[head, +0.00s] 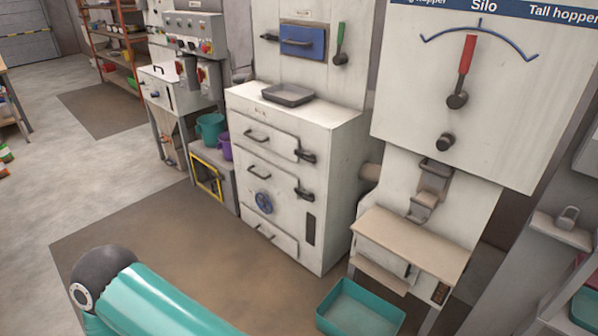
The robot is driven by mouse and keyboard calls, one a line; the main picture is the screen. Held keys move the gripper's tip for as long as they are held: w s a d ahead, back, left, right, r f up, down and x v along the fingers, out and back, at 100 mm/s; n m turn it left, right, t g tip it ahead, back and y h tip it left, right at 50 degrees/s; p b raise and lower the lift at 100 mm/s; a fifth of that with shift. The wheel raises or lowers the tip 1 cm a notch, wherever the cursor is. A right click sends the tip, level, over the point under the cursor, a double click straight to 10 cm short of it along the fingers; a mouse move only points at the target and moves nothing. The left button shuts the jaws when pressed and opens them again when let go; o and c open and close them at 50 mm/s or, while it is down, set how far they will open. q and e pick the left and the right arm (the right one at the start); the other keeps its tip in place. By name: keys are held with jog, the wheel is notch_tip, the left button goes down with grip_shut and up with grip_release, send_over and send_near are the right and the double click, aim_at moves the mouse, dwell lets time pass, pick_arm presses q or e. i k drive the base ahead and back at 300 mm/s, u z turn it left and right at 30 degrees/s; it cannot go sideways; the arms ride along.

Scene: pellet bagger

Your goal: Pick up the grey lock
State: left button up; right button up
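The ledge sticks out from a grey panel or cabinet. Nothing of mine touches the lock. A teal link and dark joint of my arm show at the bottom left. Neither of my grippers is in view, so their state is hidden.
A white machine with a red-handled dial (465,70) stands left of the lock. A teal bin (360,308) is on the floor below it. A white cabinet (290,180) with drawers carries a grey tray (288,94).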

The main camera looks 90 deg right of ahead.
aim_at(562, 222)
jog(key=u, duration=0.35)
jog(key=i, duration=0.45)
jog(key=z, duration=2.5)
jog(key=i, duration=0.25)
jog(key=z, duration=1.65)
jog(key=k, duration=0.65)
jog(key=z, duration=0.4)
jog(key=i, duration=1.65)
jog(key=u, duration=0.35)
